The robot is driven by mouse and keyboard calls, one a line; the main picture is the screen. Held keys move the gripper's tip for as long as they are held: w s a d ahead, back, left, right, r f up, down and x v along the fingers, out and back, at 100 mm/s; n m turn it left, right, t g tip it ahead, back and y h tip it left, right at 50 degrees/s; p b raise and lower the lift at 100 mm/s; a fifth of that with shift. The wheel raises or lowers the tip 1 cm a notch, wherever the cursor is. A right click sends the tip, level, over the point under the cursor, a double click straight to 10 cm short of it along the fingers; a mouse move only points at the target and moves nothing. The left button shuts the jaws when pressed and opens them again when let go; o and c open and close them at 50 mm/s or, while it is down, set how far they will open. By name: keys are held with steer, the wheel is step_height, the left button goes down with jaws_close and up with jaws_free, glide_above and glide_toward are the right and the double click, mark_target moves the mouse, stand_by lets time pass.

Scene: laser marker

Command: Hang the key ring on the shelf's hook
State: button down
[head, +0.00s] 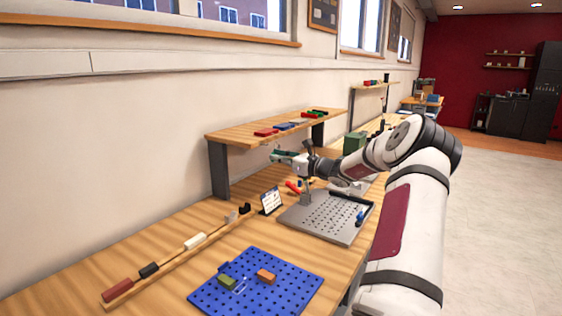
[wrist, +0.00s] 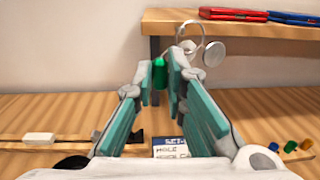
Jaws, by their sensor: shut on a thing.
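My gripper (head: 283,157) is below the front edge of the wooden shelf (head: 225,136) in the head view. In the wrist view its teal fingers (wrist: 168,75) are closed in on the key ring, a thin silver loop (wrist: 190,24) that stands up above the fingertips. A round grey disc (wrist: 215,53) is at the loop's right, and a green piece (wrist: 158,72) shows between the fingers. The loop overlaps the shelf's front edge (wrist: 255,29) in the picture; whether it touches is unclear. I cannot make out the hook.
Red, blue and green cases (head: 285,126) lie on the shelf. Below are a grey perforated plate (head: 310,222), a small sign card (head: 271,201), a blue pegboard (head: 255,285) with small blocks, and a wooden rail (head: 170,258) along the wall. Bare bench lies between rail and pegboard.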

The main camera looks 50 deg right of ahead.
steer(key=shift+w+a+f+b, duration=0.1)
steer(key=shift+w+f+b, duration=0.1)
steer(key=shift+w+b, duration=0.45)
steer(key=shift+w+a+f+b, duration=0.1)
steer(key=shift+w+f+b, duration=0.1)
steer(key=shift+w, duration=0.8)
steer(key=shift+w+f+b, duration=0.2)
steer(key=shift+w+b, duration=0.25)
steer(key=shift+w, duration=0.4)
steer(key=c, duration=1.5)
jaws_free()
steer(key=shift+c, duration=0.2)
steer(key=shift+f, duration=0.1)
steer(key=s, duration=1.2)
steer(key=shift+d, duration=0.1)
